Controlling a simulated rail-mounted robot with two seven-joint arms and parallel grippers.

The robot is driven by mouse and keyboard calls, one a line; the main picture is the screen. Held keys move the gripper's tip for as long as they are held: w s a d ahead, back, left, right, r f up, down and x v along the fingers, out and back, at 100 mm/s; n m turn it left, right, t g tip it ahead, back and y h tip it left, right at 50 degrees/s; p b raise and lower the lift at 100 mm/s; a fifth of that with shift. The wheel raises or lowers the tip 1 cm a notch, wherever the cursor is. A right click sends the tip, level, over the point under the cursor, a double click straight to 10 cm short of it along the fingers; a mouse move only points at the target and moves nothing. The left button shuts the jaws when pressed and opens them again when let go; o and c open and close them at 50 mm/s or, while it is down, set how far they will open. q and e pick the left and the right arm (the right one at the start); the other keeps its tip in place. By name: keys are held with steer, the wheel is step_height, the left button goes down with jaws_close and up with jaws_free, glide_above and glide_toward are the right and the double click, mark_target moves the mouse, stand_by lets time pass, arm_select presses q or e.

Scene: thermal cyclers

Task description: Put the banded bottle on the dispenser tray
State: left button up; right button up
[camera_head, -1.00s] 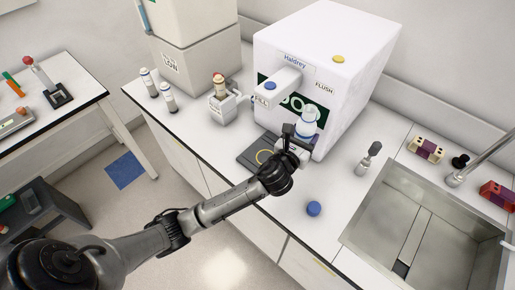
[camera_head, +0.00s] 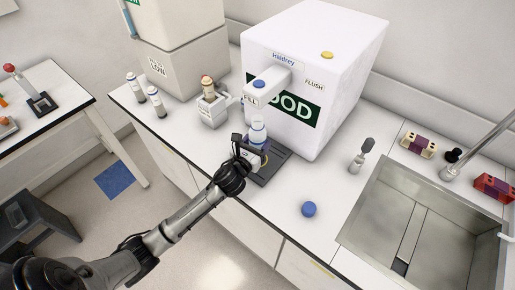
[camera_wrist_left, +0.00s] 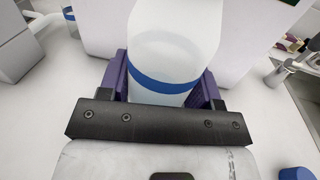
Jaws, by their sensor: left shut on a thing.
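The banded bottle (camera_head: 258,134) is clear-white with a blue band; in the left wrist view it (camera_wrist_left: 168,55) stands roughly upright between purple finger pads. My left gripper (camera_head: 250,152) is shut on it; the gripper also shows in the left wrist view (camera_wrist_left: 163,92). The dispenser tray (camera_head: 273,168) is a dark flat plate at the foot of the white dispenser (camera_head: 320,75). The bottle shows over the tray's left part, below the FILL spout (camera_head: 264,88). I cannot tell if its base touches the tray. My right gripper is not in view.
A blue cap (camera_head: 309,209) lies on the counter right of the tray. A small grey device (camera_head: 212,112) stands left of the dispenser, with two banded vials beyond it. The sink (camera_head: 425,215) is at the right. Counter between tray and sink is mostly clear.

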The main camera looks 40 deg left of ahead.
arm_select(q)
steer(key=shift+f, duration=1.3)
steer(key=shift+b, duration=0.3)
steer(key=shift+f, duration=0.2)
steer(key=o, duration=1.1)
steer(key=shift+c, duration=0.2)
steer(key=shift+r, duration=0.25)
steer(key=s, duration=0.4)
steer(key=s+d, duration=0.1)
steer(key=s, duration=0.3)
steer(key=s+d, duration=0.1)
steer(key=s, duration=0.3)
steer(key=shift+d+p, duration=0.2)
steer(key=shift+p, duration=0.2)
